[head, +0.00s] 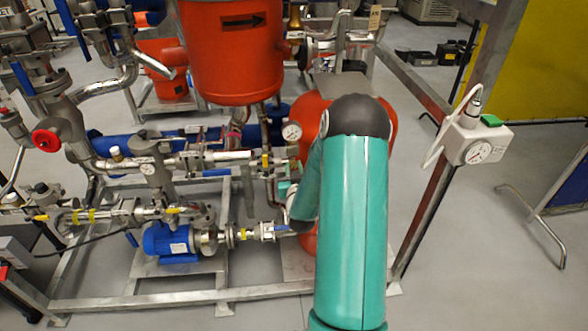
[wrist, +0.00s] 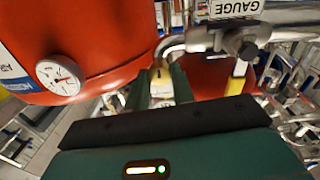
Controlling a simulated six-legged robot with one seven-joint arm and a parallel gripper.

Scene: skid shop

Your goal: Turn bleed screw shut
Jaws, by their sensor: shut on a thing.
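In the wrist view the two green fingers of my gripper (wrist: 160,92) are shut on a small yellowish fitting, the bleed screw (wrist: 162,77). It sits below the end of a bent metal pipe (wrist: 172,48), next to a red vessel (wrist: 100,40). Much of the screw is hidden between the fingers, so how far it is turned cannot be told. In the head view my teal arm covers the middle right, and its end reaches in beside the lower red vessel (head: 310,112). The screw cannot be made out there.
A dial gauge (wrist: 60,77) sits on the left of the vessel in the wrist view. A yellow-handled valve (wrist: 238,75) hangs on the right, below a GAUGE label (wrist: 234,7). In the head view a blue pump (head: 170,242) and a steel frame post (head: 440,160) flank my arm.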

